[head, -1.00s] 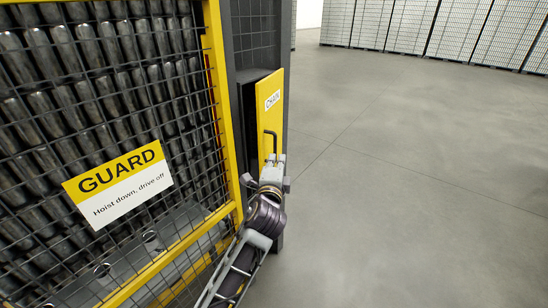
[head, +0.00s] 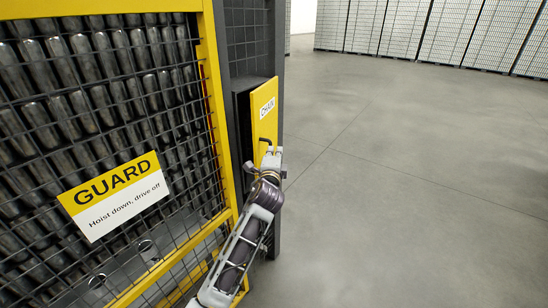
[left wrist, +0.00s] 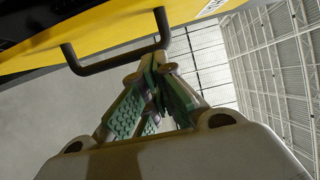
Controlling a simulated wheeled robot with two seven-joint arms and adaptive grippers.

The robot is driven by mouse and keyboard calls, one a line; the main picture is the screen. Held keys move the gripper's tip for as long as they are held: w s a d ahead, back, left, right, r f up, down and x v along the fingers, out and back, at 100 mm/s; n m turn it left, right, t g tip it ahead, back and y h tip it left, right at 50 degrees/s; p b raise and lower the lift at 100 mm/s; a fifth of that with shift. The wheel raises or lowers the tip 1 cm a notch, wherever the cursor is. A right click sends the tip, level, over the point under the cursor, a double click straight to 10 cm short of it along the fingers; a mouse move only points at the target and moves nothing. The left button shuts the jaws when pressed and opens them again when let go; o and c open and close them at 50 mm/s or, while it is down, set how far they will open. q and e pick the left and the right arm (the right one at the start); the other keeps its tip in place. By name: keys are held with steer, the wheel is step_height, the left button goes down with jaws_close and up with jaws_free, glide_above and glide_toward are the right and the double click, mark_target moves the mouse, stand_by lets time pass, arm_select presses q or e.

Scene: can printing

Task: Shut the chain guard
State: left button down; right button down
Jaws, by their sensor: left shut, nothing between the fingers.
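The chain guard (head: 264,115) is a yellow door panel labelled CHAIN on the side of the dark machine post, right of the mesh cage. It stands ajar, with a dark gap between it and the housing behind. Its black bar handle (head: 267,138) shows partly in the head view; in the left wrist view the handle (left wrist: 112,62) crosses above my fingers. My left gripper (head: 271,155) is at the handle's lower part. In the left wrist view its green-padded fingers are shut with nothing between them, close to the handle; contact is unclear. My right gripper is not in view.
A yellow-framed mesh guard (head: 222,130) with a GUARD sign (head: 115,195) fills the left, with rows of dark metal cylinders behind it. The grey floor (head: 400,180) to the right is clear. Tall pallet stacks (head: 440,35) stand far back.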

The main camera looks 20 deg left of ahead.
mark_target(258, 150)
arm_select(q)
steer(key=a+p, duration=0.2)
steer(key=a, duration=0.4)
steer(key=shift+r, duration=0.1)
steer(key=a+p, duration=0.1)
steer(key=a, duration=0.2)
steer(key=shift+w+p, duration=0.15)
steer(key=shift+p, duration=0.15)
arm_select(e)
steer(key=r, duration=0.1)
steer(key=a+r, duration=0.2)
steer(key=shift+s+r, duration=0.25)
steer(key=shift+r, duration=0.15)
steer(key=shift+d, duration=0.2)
